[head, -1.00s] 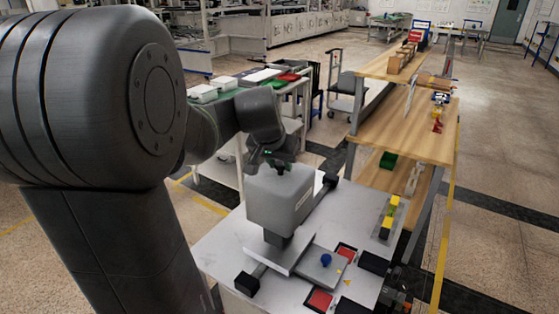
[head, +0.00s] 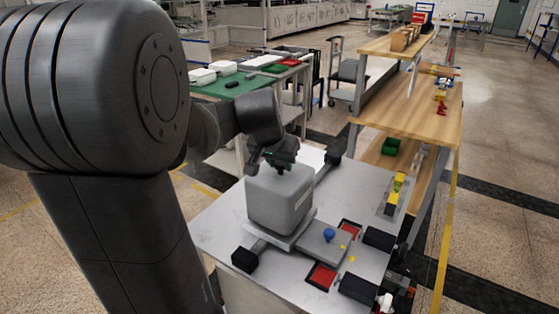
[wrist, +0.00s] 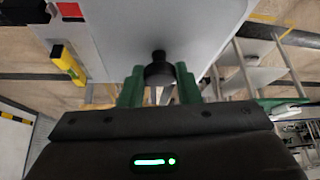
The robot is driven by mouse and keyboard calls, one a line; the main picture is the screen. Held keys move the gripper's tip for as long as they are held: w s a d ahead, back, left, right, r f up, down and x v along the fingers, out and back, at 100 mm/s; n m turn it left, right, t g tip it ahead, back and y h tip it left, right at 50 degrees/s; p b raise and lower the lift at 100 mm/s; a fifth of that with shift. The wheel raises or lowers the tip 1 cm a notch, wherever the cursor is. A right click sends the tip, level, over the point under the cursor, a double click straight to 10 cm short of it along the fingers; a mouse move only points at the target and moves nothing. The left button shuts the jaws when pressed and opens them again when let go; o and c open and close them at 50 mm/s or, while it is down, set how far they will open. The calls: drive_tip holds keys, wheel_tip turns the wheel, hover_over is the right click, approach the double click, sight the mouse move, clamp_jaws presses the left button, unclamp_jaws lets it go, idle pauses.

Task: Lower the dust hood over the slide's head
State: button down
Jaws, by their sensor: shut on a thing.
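The dust hood (head: 279,203) is a grey box with a dark knob on top. My gripper (head: 283,163) is shut on that knob; the wrist view shows the green fingers either side of the black knob (wrist: 159,71). The hood is upright over the light plate (head: 305,238) of the slide, and its lower edge is at or very near the plate. I cannot tell whether they touch. The slide's head is hidden by the hood. The slide's rail (head: 258,246) runs diagonally, with a black end block (head: 244,260) at the near end.
Right of the hood are a grey plate with a blue knob (head: 329,235), red pockets (head: 321,276) and black blocks (head: 358,289). A yellow and black level (head: 396,193) lies further right. A wooden shelf unit (head: 410,104) stands beyond, and a green-topped bench (head: 225,87) behind.

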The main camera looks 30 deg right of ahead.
drive_tip(key=shift+f, duration=0.45)
drive_tip(key=c, duration=1)
unclamp_jaws()
drive_tip(key=v, duration=1.4)
drive_tip(key=shift+f, duration=0.15)
drive_tip(key=x, duration=1.3)
drive_tip(key=shift+d+f, duration=0.1)
drive_tip(key=shift+w+d, duration=0.15)
drive_tip(key=shift+r+p, duration=1.1)
drive_tip(key=shift+r, duration=0.15)
